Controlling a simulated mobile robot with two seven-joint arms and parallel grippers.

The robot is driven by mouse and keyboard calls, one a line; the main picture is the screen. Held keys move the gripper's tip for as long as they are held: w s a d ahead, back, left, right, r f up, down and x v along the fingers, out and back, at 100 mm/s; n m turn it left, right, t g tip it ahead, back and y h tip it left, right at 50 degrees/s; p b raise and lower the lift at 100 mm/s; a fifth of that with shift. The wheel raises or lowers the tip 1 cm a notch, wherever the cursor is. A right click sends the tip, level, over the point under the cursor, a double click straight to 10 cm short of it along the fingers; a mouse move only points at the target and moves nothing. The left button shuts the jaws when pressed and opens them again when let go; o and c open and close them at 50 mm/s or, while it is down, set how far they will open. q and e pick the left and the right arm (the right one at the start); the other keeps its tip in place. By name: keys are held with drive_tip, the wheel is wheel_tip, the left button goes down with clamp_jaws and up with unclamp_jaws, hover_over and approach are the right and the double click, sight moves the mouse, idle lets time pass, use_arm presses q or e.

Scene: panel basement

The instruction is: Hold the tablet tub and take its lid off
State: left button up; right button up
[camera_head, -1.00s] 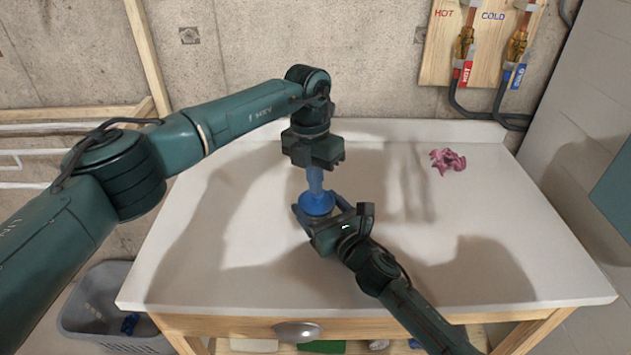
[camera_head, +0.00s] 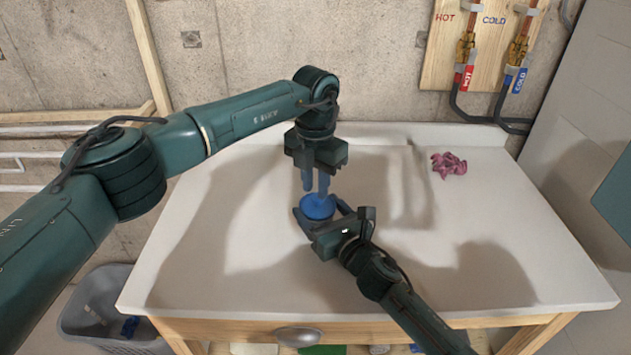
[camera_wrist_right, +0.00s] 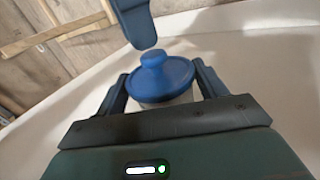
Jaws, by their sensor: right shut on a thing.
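The tablet tub (camera_wrist_right: 165,101) is a pale tub, mostly hidden, under a round blue lid (camera_wrist_right: 163,78) with a knob on top. In the head view the lid (camera_head: 318,208) sits near the middle of the white worktop. My right gripper (camera_head: 322,214) is shut on the tub, its fingers on either side below the lid, as the right wrist view shows. My left gripper (camera_head: 315,188) points down above the lid, with a gap between its two blue fingers. One left finger (camera_wrist_right: 136,22) shows beside the lid's knob, seemingly apart from it.
A crumpled pink cloth (camera_head: 449,165) lies on the worktop (camera_head: 240,240) at the back right. Hot and cold pipes (camera_head: 492,50) hang on the wall behind. A grey basket (camera_head: 95,315) stands on the floor at left. The worktop around the tub is clear.

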sight(315, 198)
use_arm(q)
wheel_tip(315, 198, up, 12)
idle(0.6)
use_arm(e)
drive_tip(key=o, duration=1.5)
drive_tip(key=shift+c, duration=0.2)
